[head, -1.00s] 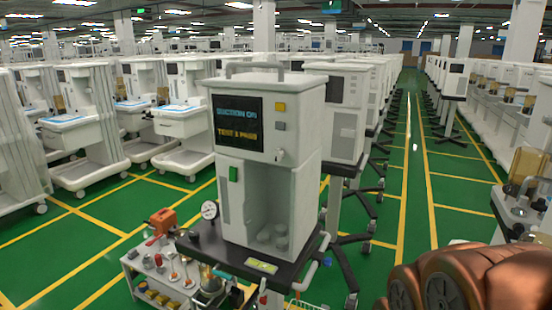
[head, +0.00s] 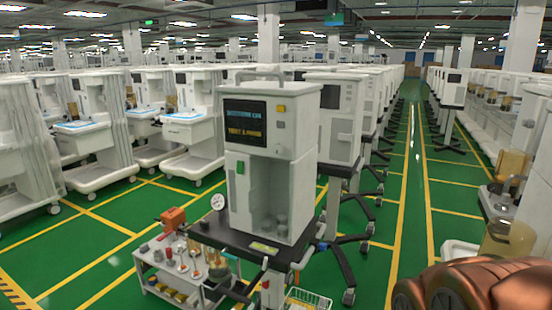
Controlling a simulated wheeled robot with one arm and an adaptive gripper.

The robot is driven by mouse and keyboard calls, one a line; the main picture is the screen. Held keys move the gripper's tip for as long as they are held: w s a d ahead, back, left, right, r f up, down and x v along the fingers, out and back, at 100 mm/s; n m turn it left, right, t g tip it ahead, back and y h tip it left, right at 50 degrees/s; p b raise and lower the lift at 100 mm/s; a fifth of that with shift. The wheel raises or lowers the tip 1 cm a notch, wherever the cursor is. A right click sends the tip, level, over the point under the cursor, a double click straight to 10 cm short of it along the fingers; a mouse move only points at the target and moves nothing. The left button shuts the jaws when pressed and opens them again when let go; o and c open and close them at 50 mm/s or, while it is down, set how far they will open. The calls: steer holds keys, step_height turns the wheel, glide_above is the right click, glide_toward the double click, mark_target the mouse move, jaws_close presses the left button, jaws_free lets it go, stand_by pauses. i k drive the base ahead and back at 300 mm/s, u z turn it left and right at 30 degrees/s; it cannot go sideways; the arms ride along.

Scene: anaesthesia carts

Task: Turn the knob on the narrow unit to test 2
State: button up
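The narrow unit (head: 302,190) is a tall white cabinet with a top handle, standing near the middle on a dark cart top. Its screen (head: 245,122) shows blue text that seems to read "SUCTION ON" and yellow text that seems to read "TEST 1 PASS". A yellow square button (head: 281,108) and a grey one (head: 281,124) sit right of the screen. A small pale knob (head: 280,149) is below them, too small to read its setting. My gripper is out of view; only my copper-brown arm shows at bottom right.
A low white trolley (head: 150,262) with tools and a red-orange device stands front left. A pressure gauge (head: 218,202) is beside the unit. A wire basket (head: 308,300) is at the front. Rows of white carts stand behind. A clear green aisle (head: 415,190) runs right.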

mark_target(278, 150)
steer(key=u, duration=0.7)
steer(key=i, duration=0.4)
steer(key=u, duration=1.2)
